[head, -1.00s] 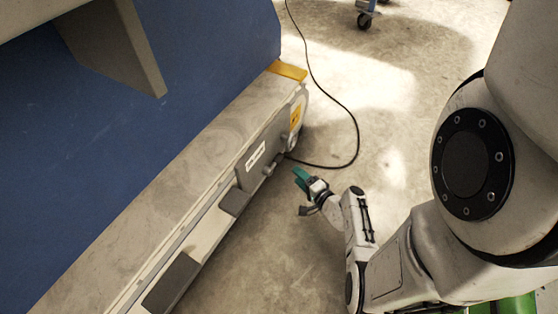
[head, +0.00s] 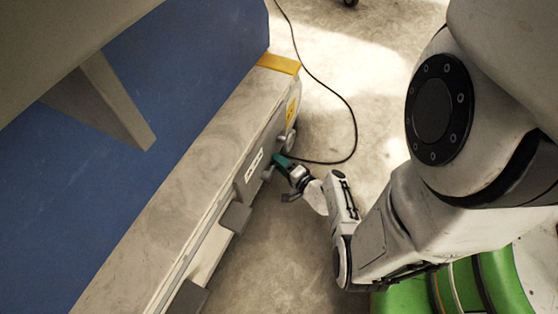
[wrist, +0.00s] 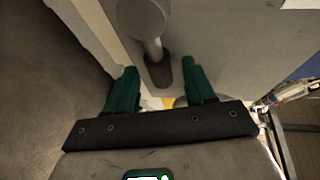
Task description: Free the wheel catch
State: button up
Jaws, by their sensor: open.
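In the wrist view a grey rounded catch lever (wrist: 145,20) stands on a short stem in a dark slot on a grey panel. My gripper (wrist: 160,78) is open, with one green finger on each side of the slot's lower end. The fingers look apart from the stem; whether either touches the panel, I cannot tell. In the head view my gripper (head: 282,175) is at the side of the machine's base, close to a small grey knob (head: 267,174). The gripper partly hides that area.
The blue machine (head: 190,95) stands on a long pale base with grey blocks (head: 235,217) along its side. A yellow corner piece (head: 279,63) is at its end. A black cable (head: 352,125) lies on the floor nearby. The concrete floor right of the base is mostly clear.

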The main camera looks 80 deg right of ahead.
grip_shut()
dwell(0.5)
